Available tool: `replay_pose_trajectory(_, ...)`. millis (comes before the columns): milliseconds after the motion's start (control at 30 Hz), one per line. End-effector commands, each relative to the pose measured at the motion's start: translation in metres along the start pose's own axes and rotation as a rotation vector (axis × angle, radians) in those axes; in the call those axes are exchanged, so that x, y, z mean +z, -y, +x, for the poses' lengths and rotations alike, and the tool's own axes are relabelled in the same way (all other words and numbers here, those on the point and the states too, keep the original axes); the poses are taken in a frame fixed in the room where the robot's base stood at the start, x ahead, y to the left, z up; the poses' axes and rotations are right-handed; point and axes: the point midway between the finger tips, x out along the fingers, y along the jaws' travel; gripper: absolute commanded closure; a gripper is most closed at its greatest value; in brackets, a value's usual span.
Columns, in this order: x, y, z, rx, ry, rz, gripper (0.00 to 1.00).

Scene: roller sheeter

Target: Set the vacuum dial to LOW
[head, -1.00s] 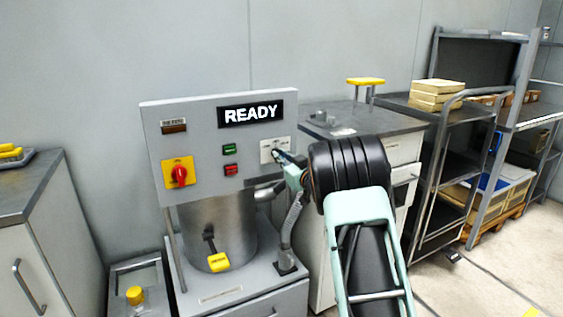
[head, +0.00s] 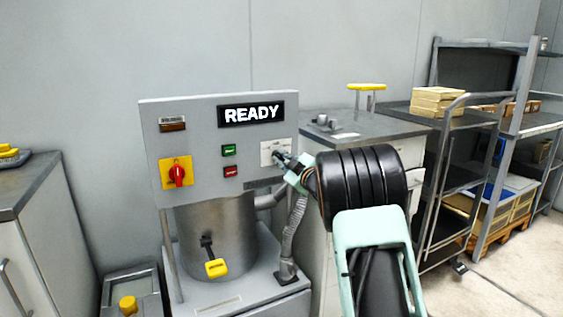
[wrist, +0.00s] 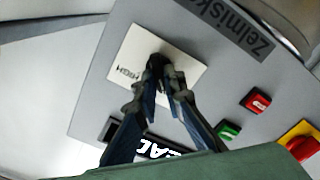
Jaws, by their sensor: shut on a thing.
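The vacuum dial sits on a white plate (head: 268,152) at the right of the grey control panel (head: 200,135). In the wrist view the plate (wrist: 130,62) shows the word HIGH at its lower left; any other lettering is hidden. My gripper (head: 280,158) reaches the plate from the right. In the wrist view my gripper (wrist: 163,72) has its fingertips closed on the small dark dial knob (wrist: 160,60). The fingers cover most of the knob, so its pointer direction cannot be told.
The panel also bears a READY display (head: 251,113), a green button (head: 229,150), a red button (head: 231,171) and a red rotary switch on yellow (head: 177,174). A yellow-handled lever (head: 216,267) is below. A grey hose (head: 293,240) runs under my arm.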

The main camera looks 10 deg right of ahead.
Motion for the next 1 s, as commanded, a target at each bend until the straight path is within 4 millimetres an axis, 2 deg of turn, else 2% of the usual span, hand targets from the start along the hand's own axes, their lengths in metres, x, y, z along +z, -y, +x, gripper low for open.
replay_pose_trajectory(367, 0.001, 0.000, 0.000, -0.001, 0.003, -0.008, 1.00)
replay_pose_trajectory(400, 0.001, 0.000, 0.000, -0.001, 0.003, -0.008, 0.89)
replay_pose_trajectory(567, 0.001, 0.000, 0.000, -0.001, 0.002, -0.007, 0.73)
replay_pose_trajectory(867, 0.000, 0.000, -0.002, 0.000, 0.001, -0.006, 0.73)
replay_pose_trajectory(1000, 0.000, -0.001, -0.012, 0.000, 0.001, -0.005, 0.73)
